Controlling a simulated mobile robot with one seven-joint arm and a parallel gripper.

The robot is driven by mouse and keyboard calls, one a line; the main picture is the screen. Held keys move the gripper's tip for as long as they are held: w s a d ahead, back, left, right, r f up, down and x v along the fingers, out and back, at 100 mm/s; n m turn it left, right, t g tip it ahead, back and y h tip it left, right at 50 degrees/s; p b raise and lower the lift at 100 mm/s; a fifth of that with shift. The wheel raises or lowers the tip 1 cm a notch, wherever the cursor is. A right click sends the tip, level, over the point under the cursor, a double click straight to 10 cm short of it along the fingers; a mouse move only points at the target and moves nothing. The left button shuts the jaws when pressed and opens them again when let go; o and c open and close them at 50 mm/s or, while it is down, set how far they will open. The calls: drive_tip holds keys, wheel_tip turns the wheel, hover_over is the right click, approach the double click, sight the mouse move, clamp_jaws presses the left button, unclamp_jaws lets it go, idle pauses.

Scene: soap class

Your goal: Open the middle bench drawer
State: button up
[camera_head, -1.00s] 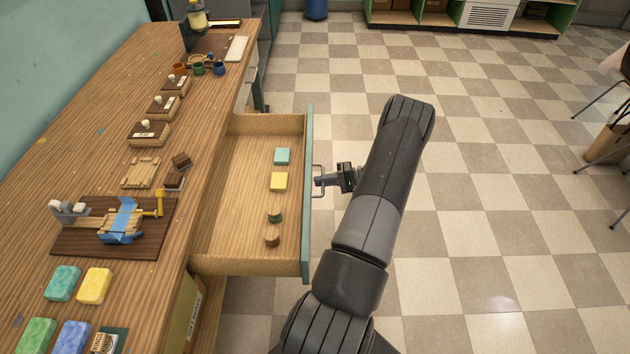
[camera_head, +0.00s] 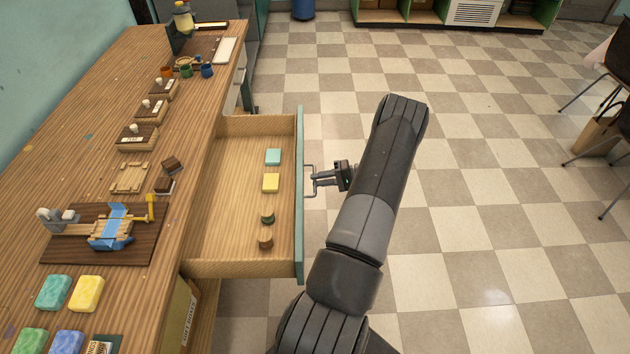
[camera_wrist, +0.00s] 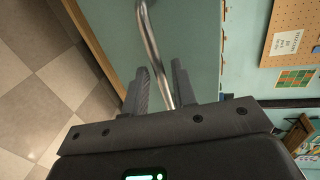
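The bench drawer (camera_head: 230,180) is pulled well out from the right side of the wooden bench, with its inside in plain view. Its green front panel (camera_head: 299,210) carries a metal bar handle (camera_head: 309,181). My gripper (camera_head: 318,180) is at that handle from the right. In the wrist view the handle (camera_wrist: 150,42) runs between the two fingers of my gripper (camera_wrist: 162,75), which look closed around it. The drawer holds a teal block (camera_head: 273,157), a yellow block (camera_head: 271,183) and two small round pieces (camera_head: 266,242).
Checkered floor (camera_head: 480,200) is clear to the right of my arm. Chairs (camera_head: 610,90) stand at the far right.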

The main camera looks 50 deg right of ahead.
drive_tip(key=v, duration=0.9)
